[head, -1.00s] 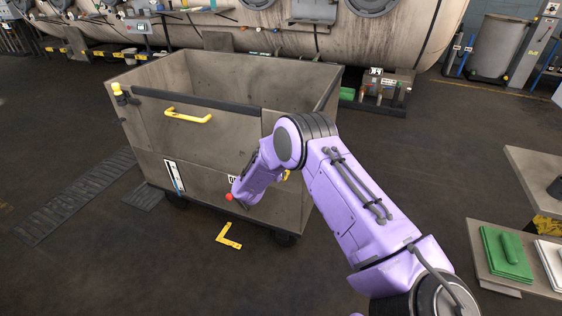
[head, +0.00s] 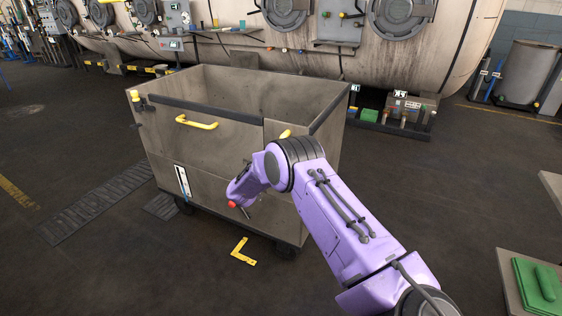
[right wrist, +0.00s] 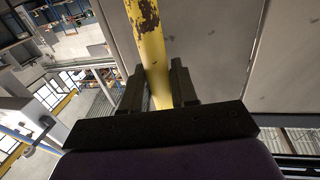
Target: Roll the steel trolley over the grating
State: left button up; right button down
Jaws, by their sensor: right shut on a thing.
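The steel trolley (head: 200,150) is a large grey open-topped box on dark wheels, upright in the middle of the head view. A yellow handle (head: 197,122) is on the left of its near face. A second yellow handle is mostly hidden by my right arm; in the right wrist view its scuffed yellow bar (right wrist: 155,62) runs between the fingers. My right gripper (right wrist: 161,82) is shut around that bar; the arm hides the grip in the head view. The dark slatted grating (head: 95,203) lies in the floor left of the trolley. My left gripper is out of view.
A yellow L-shaped floor mark (head: 242,252) lies in front of the trolley. A large stained dyeing machine (head: 340,50) stands behind it. A bench with a green block (head: 540,285) is at the lower right. The floor on the left is mostly clear.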

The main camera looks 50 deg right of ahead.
jog(key=shift+w+r, duration=0.3)
jog(key=c, duration=1.2)
grip_release()
jog(key=shift+o, duration=0.9)
jog(key=shift+w+a+f, duration=0.1)
jog(key=shift+f, duration=0.05)
jog(key=shift+f, duration=0.1)
jog(key=s+a, duration=0.1)
jog(key=a, duration=0.9)
jog(key=shift+a, duration=0.2)
